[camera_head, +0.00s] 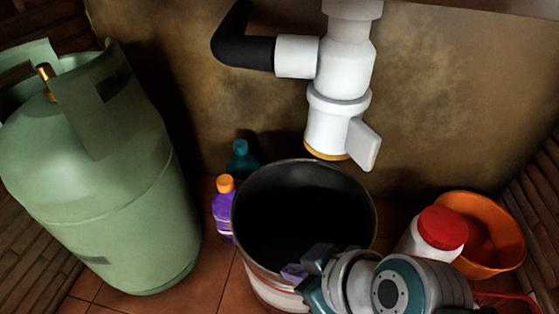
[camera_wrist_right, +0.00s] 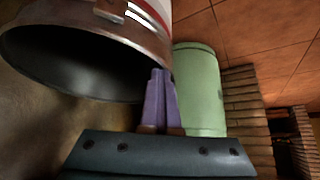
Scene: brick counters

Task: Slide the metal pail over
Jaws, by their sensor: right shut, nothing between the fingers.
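The metal pail (camera_head: 262,268), dark inside with a worn metal rim and a white and red band outside, stands upright on the tiled floor below the white drain pipe. My right gripper (camera_head: 293,272) is at the pail's near right side, in front of its rim. In the right wrist view the pail (camera_wrist_right: 150,28) fills the upper left, and the purple fingers of my right gripper (camera_wrist_right: 160,75) are together with nothing between them, close by the rim. I cannot tell whether they touch it. My left gripper is not in view.
A green gas cylinder (camera_head: 105,190) stands left of the pail. A purple bottle (camera_head: 222,215) and a teal bottle (camera_head: 241,160) are beside the pail's left and back. A red-lidded white jar (camera_head: 436,235) and an orange bowl (camera_head: 490,220) are at right. The drain pipe (camera_head: 340,75) hangs above.

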